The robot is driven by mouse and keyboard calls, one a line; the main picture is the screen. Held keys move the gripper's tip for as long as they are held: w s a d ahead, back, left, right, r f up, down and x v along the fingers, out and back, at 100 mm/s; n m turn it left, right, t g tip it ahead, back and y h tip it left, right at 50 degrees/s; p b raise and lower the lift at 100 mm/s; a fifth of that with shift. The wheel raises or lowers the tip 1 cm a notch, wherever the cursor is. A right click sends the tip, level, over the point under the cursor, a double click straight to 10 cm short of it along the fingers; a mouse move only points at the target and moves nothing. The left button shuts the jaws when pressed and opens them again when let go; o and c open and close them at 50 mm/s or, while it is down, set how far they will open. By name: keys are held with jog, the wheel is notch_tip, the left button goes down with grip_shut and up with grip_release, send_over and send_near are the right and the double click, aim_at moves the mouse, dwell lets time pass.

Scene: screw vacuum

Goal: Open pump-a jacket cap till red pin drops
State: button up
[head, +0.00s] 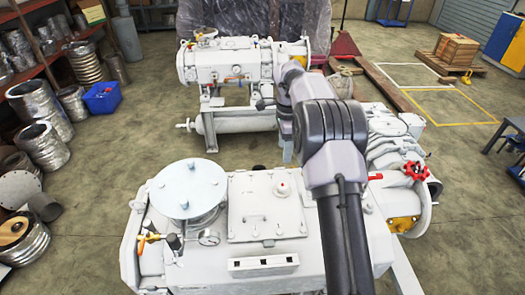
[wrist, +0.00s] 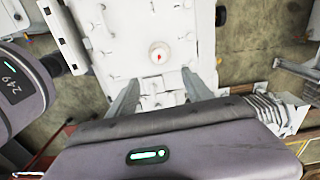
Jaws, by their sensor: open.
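In the wrist view a round white cap (wrist: 158,56) with a red pin mark at its centre sits on a white pump housing (wrist: 110,30). My gripper (wrist: 161,76) is open and empty, its two fingers apart, with the cap just beyond and between the fingertips in the picture. In the head view a small white cap with a red mark (head: 283,188) sits on the near white pump (head: 330,215); I cannot tell whether it is the same cap. A second white pump (head: 225,62) stands behind. The gripper is hidden in the head view by my arm.
The near pump carries a round grey flange plate (head: 188,188), a gauge (head: 209,237) and a red handwheel (head: 416,170). Shelves with metal ducts (head: 40,80) and a blue bin (head: 103,97) stand left. Open concrete floor (head: 100,150) lies between.

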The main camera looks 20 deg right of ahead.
jog(key=b, duration=0.2)
send_near(282, 185)
notch_tip(282, 185, down, 9)
jog(key=shift+s+r+b, duration=0.1)
jog(key=shift+r+b, duration=0.1)
jog(key=shift+b, duration=0.85)
grip_shut()
